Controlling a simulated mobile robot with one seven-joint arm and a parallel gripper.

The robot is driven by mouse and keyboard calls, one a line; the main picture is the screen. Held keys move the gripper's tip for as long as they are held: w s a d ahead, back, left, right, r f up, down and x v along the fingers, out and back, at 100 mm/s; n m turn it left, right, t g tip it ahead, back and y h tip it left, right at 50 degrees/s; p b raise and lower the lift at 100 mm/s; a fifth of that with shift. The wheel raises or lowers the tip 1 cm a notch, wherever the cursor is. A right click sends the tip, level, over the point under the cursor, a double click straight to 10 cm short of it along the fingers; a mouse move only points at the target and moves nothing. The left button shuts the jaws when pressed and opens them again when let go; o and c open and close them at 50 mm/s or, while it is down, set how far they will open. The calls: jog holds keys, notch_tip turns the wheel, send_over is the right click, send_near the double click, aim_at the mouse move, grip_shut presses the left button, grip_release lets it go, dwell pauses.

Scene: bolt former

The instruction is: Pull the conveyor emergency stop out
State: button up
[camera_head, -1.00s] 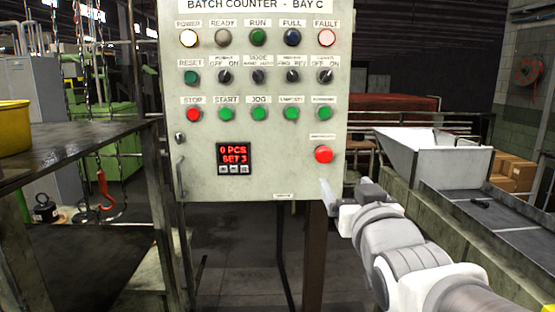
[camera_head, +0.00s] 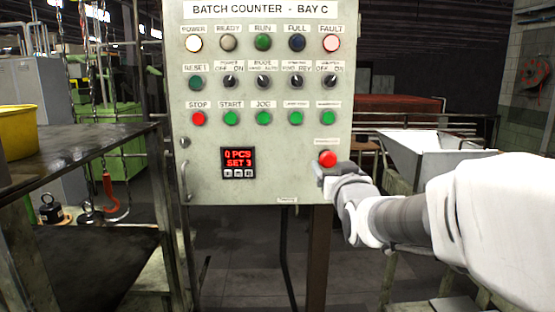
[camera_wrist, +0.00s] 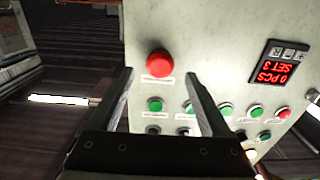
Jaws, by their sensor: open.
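The emergency stop is a large red mushroom button (camera_head: 328,158) at the lower right of the grey control panel (camera_head: 200,170), under a small label. In the wrist view the red button (camera_wrist: 159,63) stands beyond my fingertips, roughly centred between them. My gripper (camera_head: 318,170) is just below and beside the button in the head view. In the wrist view my gripper (camera_wrist: 158,78) shows two fingers spread apart with nothing between them. The fingers seem not to touch the button; the exact gap is hard to tell.
A red STOP button (camera_head: 198,118) and several green buttons sit higher on the panel. A counter display (camera_head: 238,162) is left of the emergency stop. A table with a yellow container (camera_head: 18,130) stands at left. A white hopper (camera_head: 425,155) stands at right.

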aim_at(329, 161)
jog(key=shift+w, duration=2.15)
jog(key=shift+c, duration=0.4)
grip_shut()
